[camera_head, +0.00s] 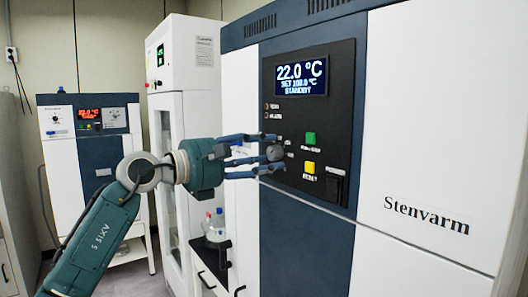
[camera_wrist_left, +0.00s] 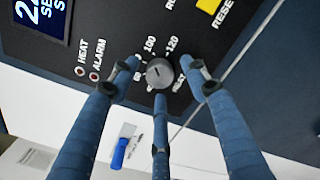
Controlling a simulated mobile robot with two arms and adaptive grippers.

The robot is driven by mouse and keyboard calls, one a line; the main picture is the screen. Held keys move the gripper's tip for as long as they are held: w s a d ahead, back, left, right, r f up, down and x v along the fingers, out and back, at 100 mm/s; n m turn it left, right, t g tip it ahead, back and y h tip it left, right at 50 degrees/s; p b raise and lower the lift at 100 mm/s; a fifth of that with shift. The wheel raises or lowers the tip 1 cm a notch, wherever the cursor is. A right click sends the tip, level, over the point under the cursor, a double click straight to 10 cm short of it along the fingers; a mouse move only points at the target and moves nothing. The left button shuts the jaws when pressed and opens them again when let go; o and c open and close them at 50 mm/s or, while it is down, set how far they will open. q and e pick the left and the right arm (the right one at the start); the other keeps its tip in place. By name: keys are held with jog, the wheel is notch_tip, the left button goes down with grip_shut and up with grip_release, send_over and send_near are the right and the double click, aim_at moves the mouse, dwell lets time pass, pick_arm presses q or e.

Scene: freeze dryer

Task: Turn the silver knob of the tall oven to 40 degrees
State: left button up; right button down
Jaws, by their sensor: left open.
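The tall oven (camera_head: 420,130) labelled Stenvarm fills the right of the head view. Its black panel (camera_head: 340,110) has a display (camera_head: 301,75) reading 22.0 °C, SET 100.0 °C, STANDBY. The small silver-grey knob (camera_head: 276,153) sits low on that panel and shows in the left wrist view (camera_wrist_left: 159,73), with dial numbers such as 100 and 120 beside it. My left gripper (camera_head: 268,154) is open, its three blue fingers spread around the knob. One finger lies close below it in the wrist view; I cannot tell if any touch. My right gripper is not in view.
Green (camera_head: 310,138) and yellow (camera_head: 309,167) buttons sit right of the knob on the panel. A white cabinet (camera_head: 190,70) and a smaller oven (camera_head: 88,165) stand behind to the left. Bottles (camera_head: 215,225) stand on a dark surface below my left gripper.

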pick_arm(q)
jog(key=shift+a, duration=0.1)
jog(key=c, duration=1.2)
jog(key=shift+o, duration=0.2)
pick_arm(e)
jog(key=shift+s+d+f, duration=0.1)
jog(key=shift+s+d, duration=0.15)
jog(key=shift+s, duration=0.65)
